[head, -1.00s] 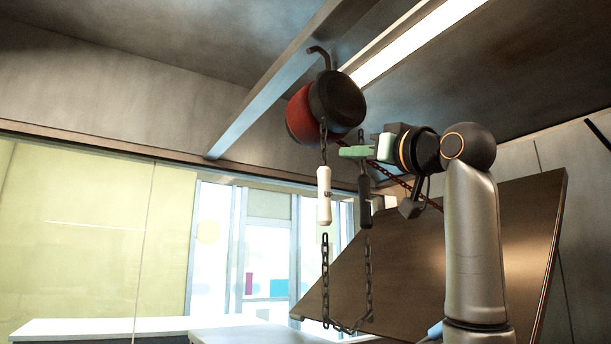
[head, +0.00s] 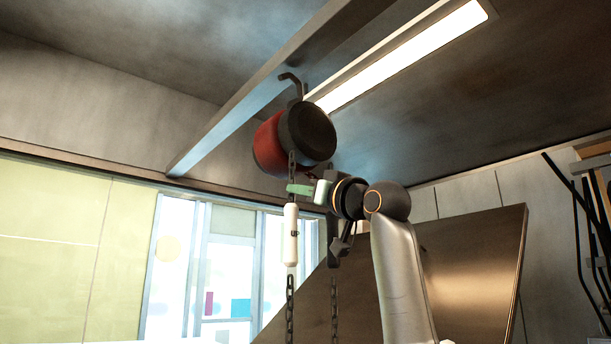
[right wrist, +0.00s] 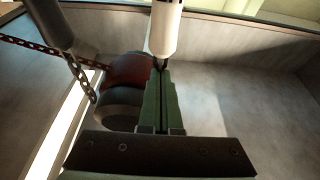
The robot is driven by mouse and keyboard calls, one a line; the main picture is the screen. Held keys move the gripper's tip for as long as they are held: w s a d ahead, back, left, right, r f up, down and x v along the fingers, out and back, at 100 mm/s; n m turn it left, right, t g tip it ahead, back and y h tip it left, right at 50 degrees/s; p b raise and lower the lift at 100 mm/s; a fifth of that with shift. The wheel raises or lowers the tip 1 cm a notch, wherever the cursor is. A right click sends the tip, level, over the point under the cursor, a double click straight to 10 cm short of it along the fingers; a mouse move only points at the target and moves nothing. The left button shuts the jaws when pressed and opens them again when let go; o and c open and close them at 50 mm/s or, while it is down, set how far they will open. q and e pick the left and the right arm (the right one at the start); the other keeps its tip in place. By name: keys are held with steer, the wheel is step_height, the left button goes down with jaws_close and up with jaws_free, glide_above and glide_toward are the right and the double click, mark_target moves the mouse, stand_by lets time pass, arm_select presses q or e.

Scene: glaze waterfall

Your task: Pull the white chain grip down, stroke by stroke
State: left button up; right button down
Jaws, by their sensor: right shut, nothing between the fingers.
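The white chain grip (head: 291,235), with dark lettering, hangs upright on a dark chain below the red and black hoist (head: 295,140). My right gripper (head: 290,189) has green fingers and is shut and empty. Its tips are at the chain just above the white grip's top. In the right wrist view the white grip (right wrist: 165,28) is right at the fingertips (right wrist: 161,68); I cannot tell whether they touch. The dark grip (right wrist: 50,22) is at the upper left. My left gripper is out of view.
The hoist hangs by a hook from a ceiling beam (head: 255,95). Chain runs (head: 290,310) hang below both grips. A large brown tilted panel (head: 470,270) stands behind my right arm. Dark bars (head: 585,230) stand at the far right. Space left of the white grip is clear.

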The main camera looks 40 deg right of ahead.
steer(key=shift+f, duration=0.8)
